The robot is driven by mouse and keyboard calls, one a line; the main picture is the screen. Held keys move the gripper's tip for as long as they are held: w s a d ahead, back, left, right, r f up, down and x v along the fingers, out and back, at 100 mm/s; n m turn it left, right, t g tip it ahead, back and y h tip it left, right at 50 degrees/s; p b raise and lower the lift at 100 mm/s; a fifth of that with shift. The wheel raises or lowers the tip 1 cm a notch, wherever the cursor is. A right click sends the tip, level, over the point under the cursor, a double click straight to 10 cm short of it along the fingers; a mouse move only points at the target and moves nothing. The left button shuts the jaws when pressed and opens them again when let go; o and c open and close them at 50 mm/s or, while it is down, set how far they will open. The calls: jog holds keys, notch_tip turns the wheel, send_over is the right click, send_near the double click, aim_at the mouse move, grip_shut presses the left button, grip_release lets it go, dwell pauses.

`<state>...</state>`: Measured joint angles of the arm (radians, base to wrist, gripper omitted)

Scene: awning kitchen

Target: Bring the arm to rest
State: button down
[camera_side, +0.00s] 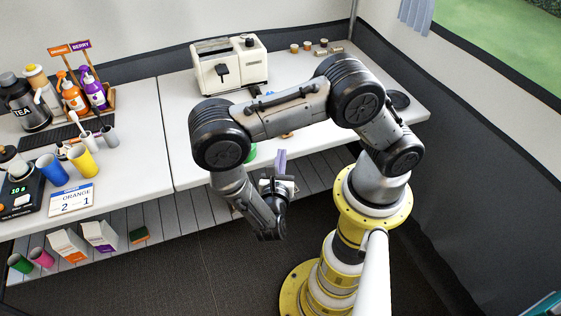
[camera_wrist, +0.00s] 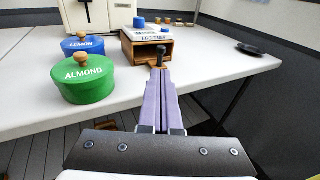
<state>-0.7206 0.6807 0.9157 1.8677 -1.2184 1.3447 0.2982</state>
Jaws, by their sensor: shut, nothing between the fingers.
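My gripper (camera_side: 281,156) is at the front edge of the white counter (camera_side: 140,150) in the side view, below my folded arm. Its purple fingers (camera_wrist: 160,78) point forward over the counter edge in the wrist view. They are closed together with nothing between them. In the wrist view, a small dark-topped wooden object (camera_wrist: 160,56) appears just beyond the fingertips; I cannot tell whether they touch it.
The wrist view shows a green ALMOND tin (camera_wrist: 84,85), a blue LEMON tin (camera_wrist: 88,46) and a wooden box (camera_wrist: 143,52) with a labelled top. A cream toaster (camera_side: 232,66) stands at the back. Bottles and cups (camera_side: 82,160) fill the left. A dark disc (camera_side: 398,100) lies right.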

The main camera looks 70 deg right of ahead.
notch_tip(320, 180, up, 19)
jog(key=s+d+m+g+y, duration=0.25)
jog(key=m+g+y, duration=0.5)
jog(key=m, duration=0.85)
jog(key=s+a+r+m+t+y, duration=0.5)
jog(key=a+r+t+y, duration=0.3)
jog(key=shift+s+m, duration=0.35)
jog(key=shift+m, duration=0.05)
jog(key=shift+y, duration=0.25)
